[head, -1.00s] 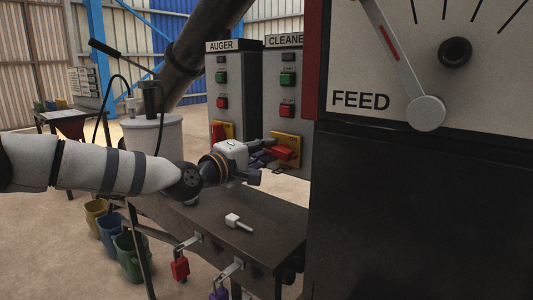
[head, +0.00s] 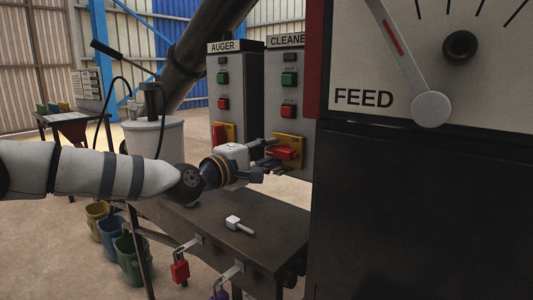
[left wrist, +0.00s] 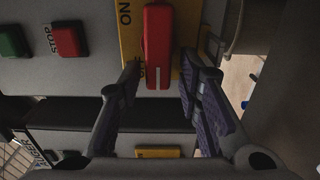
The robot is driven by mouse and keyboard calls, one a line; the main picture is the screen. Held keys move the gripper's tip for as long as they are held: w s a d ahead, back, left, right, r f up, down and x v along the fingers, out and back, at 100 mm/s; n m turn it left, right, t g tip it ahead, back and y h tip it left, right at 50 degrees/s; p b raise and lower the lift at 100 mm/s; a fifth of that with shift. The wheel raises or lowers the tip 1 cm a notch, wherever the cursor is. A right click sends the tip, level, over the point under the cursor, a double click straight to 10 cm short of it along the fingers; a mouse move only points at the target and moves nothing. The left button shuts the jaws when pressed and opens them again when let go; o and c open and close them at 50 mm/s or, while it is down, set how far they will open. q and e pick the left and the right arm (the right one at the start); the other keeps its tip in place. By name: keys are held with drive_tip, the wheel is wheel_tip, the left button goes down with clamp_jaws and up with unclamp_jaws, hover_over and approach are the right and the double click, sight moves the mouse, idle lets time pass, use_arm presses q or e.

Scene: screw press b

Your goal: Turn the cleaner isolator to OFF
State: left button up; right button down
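The cleaner isolator is a red handle (head: 284,153) on a yellow plate (head: 290,141), low on the CLEANER panel (head: 289,75). The handle lies roughly level. In the left wrist view the handle (left wrist: 157,45) runs up and down, with ON lettering at its upper left. Its white-marked end is near partly hidden lettering that looks like OFF. My left gripper (head: 272,158) is in front of the handle. In the left wrist view my left gripper (left wrist: 160,75) is open, its fingers on either side of the handle's near end, without visible contact. My right gripper is not in view.
A similar AUGER panel (head: 222,75) stands to the left. Below is a dark bench (head: 270,232) with a small white-headed piece (head: 237,224) on it and a red padlock (head: 180,270) at its front edge. A large FEED cabinet (head: 420,200) blocks the right side.

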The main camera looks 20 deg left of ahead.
use_arm(q)
drive_tip(key=v, duration=1.2)
drive_tip(key=shift+r, duration=0.1)
